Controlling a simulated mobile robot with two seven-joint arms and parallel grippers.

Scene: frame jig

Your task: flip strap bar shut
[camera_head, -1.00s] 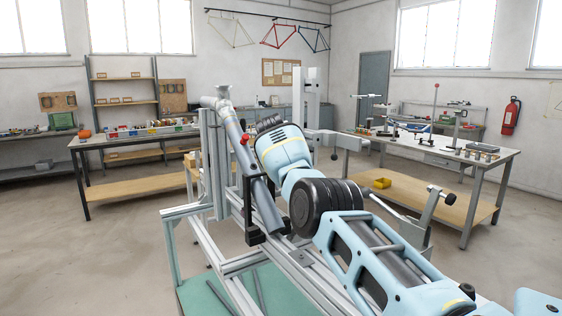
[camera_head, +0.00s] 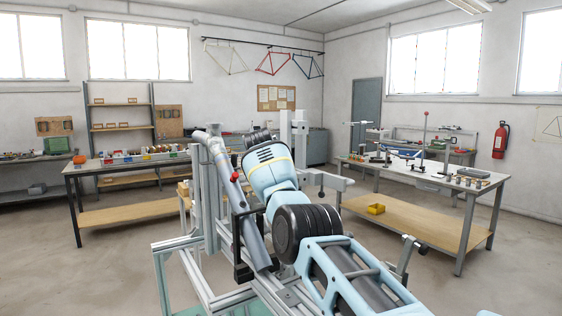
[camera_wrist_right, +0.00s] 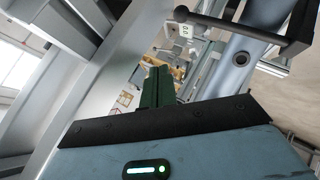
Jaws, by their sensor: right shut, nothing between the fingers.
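A grey tube (camera_head: 222,165) lies slanted along the metal jig frame (camera_head: 180,243). A black bracket (camera_head: 240,240) sits around the tube low on the jig. In the right wrist view a black bar (camera_wrist_right: 235,27) with a round knob end crosses in front of the blue-grey tube (camera_wrist_right: 232,62); it looks like the strap bar. I cannot tell whether it touches the tube. My right gripper (camera_wrist_right: 157,84), with dark green fingers, is shut and empty, pointing at the space left of the bar. In the head view my right arm hides its fingers. My left gripper is not in view.
A bench with fixtures (camera_head: 425,174) stands at the right and a long workbench (camera_head: 90,166) at the left. The floor between the benches and jig is clear. Metal beams crowd the wrist view's left side.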

